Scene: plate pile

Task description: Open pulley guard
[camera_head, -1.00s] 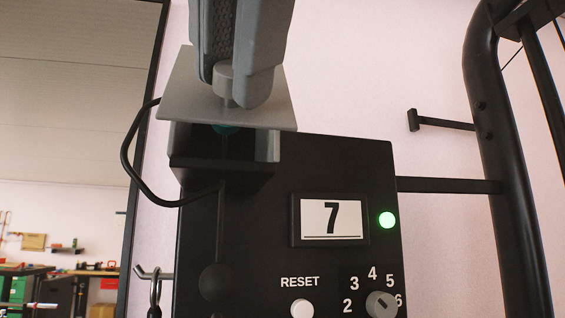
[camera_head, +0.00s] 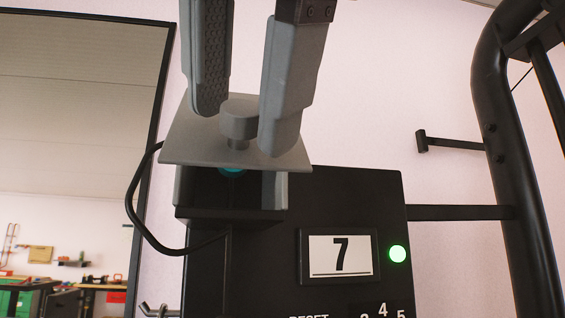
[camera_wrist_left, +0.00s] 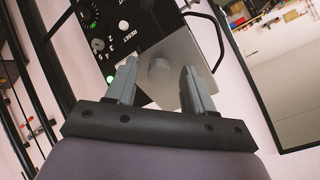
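The pulley guard is a light grey plate (camera_head: 185,145) with a round grey knob (camera_head: 240,118) on its face. It sticks out, nearly flat, above the dark housing at the top of the black box, with a bit of teal pulley (camera_head: 232,169) showing beneath. My left gripper (camera_head: 244,132) is open, one finger on each side of the knob, with gaps between. In the left wrist view the knob (camera_wrist_left: 160,70) also shows between the spread fingers, against the plate (camera_wrist_left: 178,52). Most of the pulley is hidden. My right gripper is not in view.
The black box has a display reading 7 (camera_head: 340,255) and a lit green lamp (camera_head: 398,254). A black cable (camera_head: 130,200) loops at its left. Black frame tubing (camera_head: 510,150) with a peg stands at the right, and a dark-framed mirror (camera_head: 80,150) at the left.

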